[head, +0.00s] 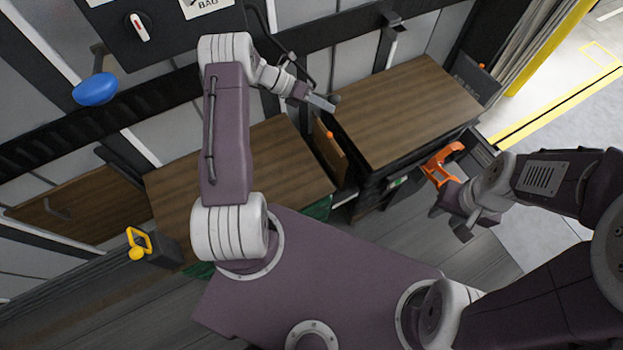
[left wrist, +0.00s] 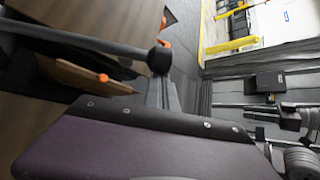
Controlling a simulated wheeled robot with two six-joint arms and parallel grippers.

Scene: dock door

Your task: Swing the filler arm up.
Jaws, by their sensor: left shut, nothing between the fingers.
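A dark rod with a round black knob (head: 335,99), which looks like the filler arm, shows at my left gripper (head: 322,103). In the left wrist view the grey rod (left wrist: 85,37) runs in from the left and slopes slightly down to its black knob (left wrist: 160,57). My left gripper is shut and empty, its fingers close by the knob; I cannot tell whether they touch it. The rod's far end is hidden. My right gripper (head: 450,221) is open and empty, low at the right below an orange handle (head: 441,164).
Two wood-topped benches (head: 405,105) stand along the wall, with a wooden flap (head: 329,151) between them. A control panel (head: 152,35) with a switch, a blue knob (head: 95,89) and a yellow handle (head: 139,242) are at the left. Open floor (head: 560,125) lies at the right.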

